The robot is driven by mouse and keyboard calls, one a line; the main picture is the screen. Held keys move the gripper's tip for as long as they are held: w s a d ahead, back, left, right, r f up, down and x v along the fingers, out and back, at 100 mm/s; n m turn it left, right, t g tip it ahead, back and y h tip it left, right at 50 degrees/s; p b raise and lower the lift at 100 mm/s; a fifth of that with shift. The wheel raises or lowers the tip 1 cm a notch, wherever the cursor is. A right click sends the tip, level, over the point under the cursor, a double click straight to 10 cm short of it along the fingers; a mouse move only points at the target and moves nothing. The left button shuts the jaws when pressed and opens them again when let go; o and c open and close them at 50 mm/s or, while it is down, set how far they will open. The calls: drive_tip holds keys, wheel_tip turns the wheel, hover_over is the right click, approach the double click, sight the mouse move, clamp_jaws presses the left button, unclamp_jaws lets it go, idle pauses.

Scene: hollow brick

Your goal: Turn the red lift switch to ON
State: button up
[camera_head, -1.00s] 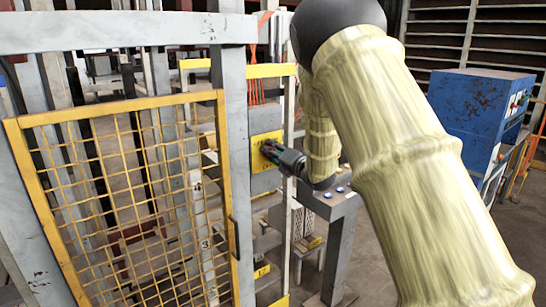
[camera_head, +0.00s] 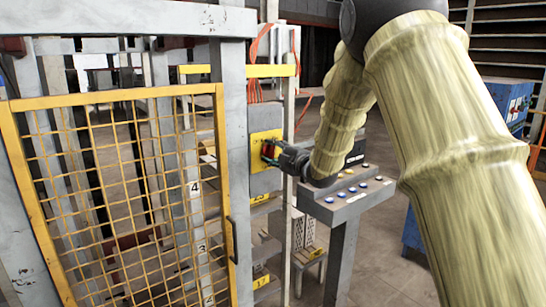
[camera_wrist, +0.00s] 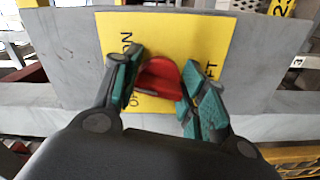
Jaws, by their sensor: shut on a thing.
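The red lift switch (camera_wrist: 160,82) sits on a yellow plate (camera_wrist: 206,38) with black lettering, including "ON", in the wrist view. In the head view the yellow plate (camera_head: 262,134) is fixed to a grey panel on the post beside the yellow mesh gate, and a little of the red switch (camera_head: 267,149) shows. My gripper (camera_wrist: 155,95) has its green-padded fingers on both sides of the red switch and is shut on it. In the head view my gripper (camera_head: 274,156) reaches the plate from the right. The switch's exact angle is hard to tell.
A grey button console (camera_head: 345,205) stands close to the right, below my arm. Orange cables (camera_head: 257,46) hang above. A blue cabinet (camera_head: 510,92) is behind my arm.

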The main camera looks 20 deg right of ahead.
drive_tip(key=m, duration=0.5)
drive_tip(key=shift+f+m+b, duration=0.2)
drive_tip(key=shift+m+b, duration=0.1)
drive_tip(key=shift+m, duration=0.1)
idle(0.4)
drive_tip(key=o, duration=1)
drive_tip(key=shift+s, duration=0.1)
drive_tip(key=v, duration=1.2)
